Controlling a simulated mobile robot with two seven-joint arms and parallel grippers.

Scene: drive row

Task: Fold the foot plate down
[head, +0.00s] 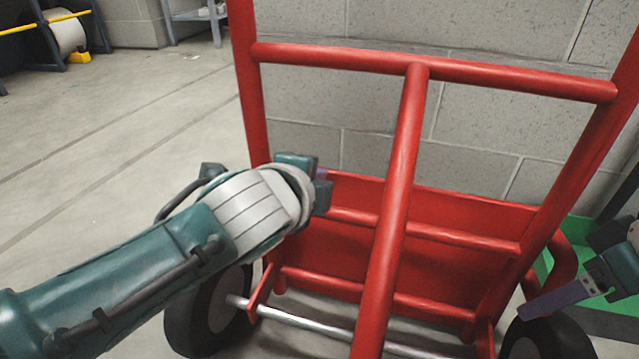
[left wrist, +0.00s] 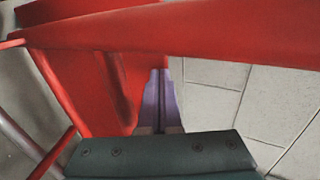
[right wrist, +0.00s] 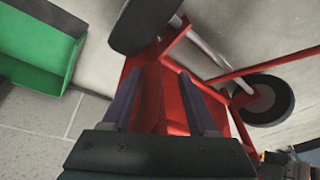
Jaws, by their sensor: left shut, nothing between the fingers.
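A red hand truck (head: 412,130) stands before a block wall. Its red foot plate (head: 455,208) is folded up, standing steeply behind the lower crossbars. My left gripper (head: 322,174) is at the plate's upper left corner, beyond the left upright. In the left wrist view its purple fingers (left wrist: 160,95) are together and empty, close to red surfaces; I cannot tell whether they touch. My right gripper (head: 565,297) is low at the right, partly cut off by the picture edge. In the right wrist view its fingers (right wrist: 162,103) are apart, with red truck parts beyond them.
The truck's black wheels (head: 212,312) and steel axle (head: 300,316) are at the bottom. A green container (head: 590,300) stands on the right, beside the truck. A spool rack (head: 62,35) stands at the far left. The floor on the left is clear.

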